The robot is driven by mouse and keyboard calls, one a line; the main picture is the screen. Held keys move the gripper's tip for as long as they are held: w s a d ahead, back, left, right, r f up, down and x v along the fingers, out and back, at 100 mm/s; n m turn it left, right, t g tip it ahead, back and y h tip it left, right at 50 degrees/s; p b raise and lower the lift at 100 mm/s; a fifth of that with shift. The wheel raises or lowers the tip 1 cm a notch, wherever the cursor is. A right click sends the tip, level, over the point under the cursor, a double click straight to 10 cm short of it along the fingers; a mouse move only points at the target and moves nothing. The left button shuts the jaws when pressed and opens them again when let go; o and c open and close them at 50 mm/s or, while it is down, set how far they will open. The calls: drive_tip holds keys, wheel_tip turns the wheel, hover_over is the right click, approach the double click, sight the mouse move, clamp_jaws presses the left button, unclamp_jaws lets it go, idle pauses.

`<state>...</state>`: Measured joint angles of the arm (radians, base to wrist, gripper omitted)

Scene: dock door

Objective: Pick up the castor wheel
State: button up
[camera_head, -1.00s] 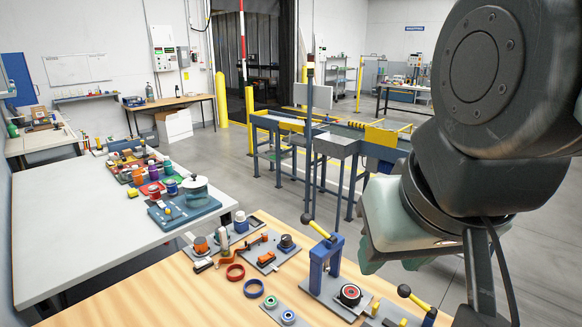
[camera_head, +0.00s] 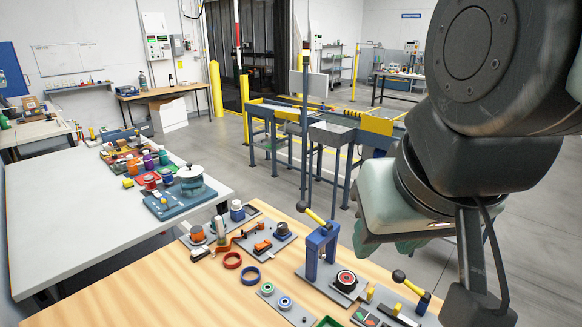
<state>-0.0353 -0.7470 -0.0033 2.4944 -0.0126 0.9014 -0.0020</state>
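I cannot pick out a castor wheel for sure. A round black and red part (camera_head: 346,280) sits at the base of the blue lever press (camera_head: 313,255) on the wooden bench. A small dark round part (camera_head: 282,230) stands on a grey plate (camera_head: 262,252) beside an orange piece (camera_head: 263,246). Either is too small to name with certainty. My arm hangs at the right of the view, over the bench's right side. Its gripper fingertips do not show clearly, and nothing is seen held.
A grey table (camera_head: 70,210) with coloured jars and a lidded pot (camera_head: 191,180) stands left. A blue conveyor (camera_head: 330,133) is behind; open floor lies between.

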idle(0.3)
drive_tip(key=o, duration=1)
